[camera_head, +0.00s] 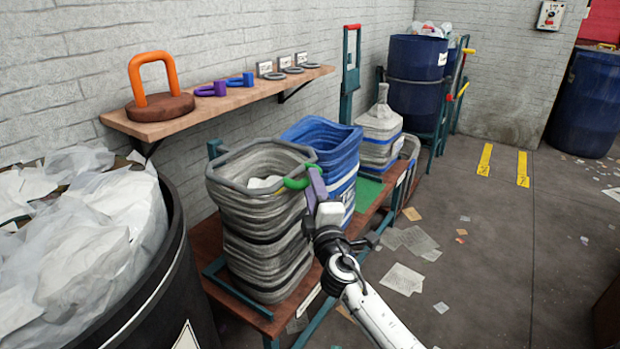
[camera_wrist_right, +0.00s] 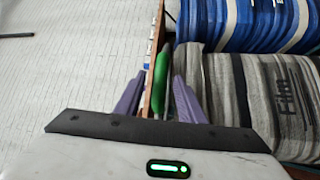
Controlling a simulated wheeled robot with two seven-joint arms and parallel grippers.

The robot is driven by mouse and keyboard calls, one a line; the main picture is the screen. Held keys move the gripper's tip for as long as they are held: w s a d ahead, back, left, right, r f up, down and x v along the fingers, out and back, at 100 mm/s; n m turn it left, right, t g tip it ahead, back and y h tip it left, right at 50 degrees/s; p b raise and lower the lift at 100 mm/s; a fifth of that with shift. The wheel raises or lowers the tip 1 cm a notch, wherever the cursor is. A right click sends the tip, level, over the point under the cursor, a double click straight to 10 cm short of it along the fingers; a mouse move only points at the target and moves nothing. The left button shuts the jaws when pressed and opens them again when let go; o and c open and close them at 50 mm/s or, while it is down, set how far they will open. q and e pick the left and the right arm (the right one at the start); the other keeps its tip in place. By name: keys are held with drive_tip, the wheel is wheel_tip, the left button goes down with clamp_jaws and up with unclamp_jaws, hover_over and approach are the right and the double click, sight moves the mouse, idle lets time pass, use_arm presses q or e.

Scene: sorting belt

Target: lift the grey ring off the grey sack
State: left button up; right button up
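The grey ring (camera_head: 240,188) sits around the open top of the grey sack (camera_head: 262,240), with a green handle (camera_head: 297,183) on its right side. The sack stands upright on a low brown bench; in the right wrist view its side (camera_wrist_right: 220,90) shows a "Film" label. My right gripper (camera_head: 312,185) is at the green handle. In the right wrist view its two purple fingers (camera_wrist_right: 160,85) stand apart, with the green handle (camera_wrist_right: 161,70) between them and gaps at the sides. My left gripper is not in view.
A blue sack (camera_head: 322,132) stands right behind the grey one, and a tied grey sack (camera_head: 380,128) beyond. A wall shelf (camera_head: 215,104) holds an orange handle (camera_head: 150,75) and small rings. A dark bin (camera_head: 165,285) of white bags is at left.

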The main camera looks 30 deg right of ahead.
drive_tip(key=shift+x, duration=1.75)
clamp_jaws()
